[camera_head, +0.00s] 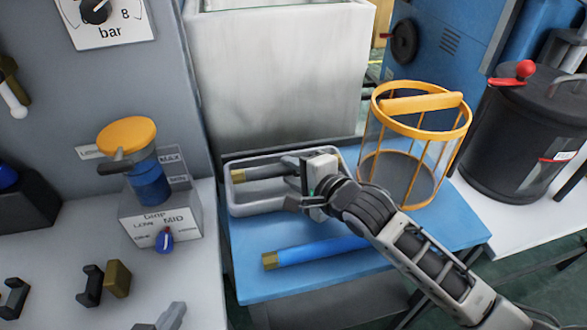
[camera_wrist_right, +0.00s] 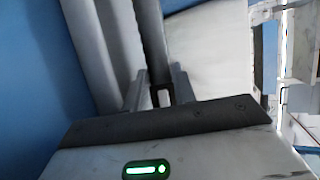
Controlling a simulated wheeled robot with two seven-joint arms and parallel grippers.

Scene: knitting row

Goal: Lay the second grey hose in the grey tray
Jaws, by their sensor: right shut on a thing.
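The grey tray (camera_head: 236,203) lies on the blue table, left of the wire basket. A dark grey hose (camera_head: 282,168) with a brass end lies along the tray's far side, within its rim. My right gripper (camera_head: 304,186) is over the tray's right part. In the right wrist view its fingers (camera_wrist_right: 163,92) are shut on a dark grey hose (camera_wrist_right: 156,50), close beside the tray's pale wall (camera_wrist_right: 88,45). My gripper hides the tray's right part, so I cannot tell whether a second grey hose lies there. A pale tip at the bottom edge seems to be my left gripper (camera_head: 168,318); its jaws are unclear.
A blue hose (camera_head: 318,250) with a brass end lies in front of the tray. A yellow-rimmed basket (camera_head: 418,130) stands right of it, and a black pot (camera_head: 525,130) further right. A white box (camera_head: 280,80) is behind. A yellow-capped device (camera_head: 150,185) stands at left.

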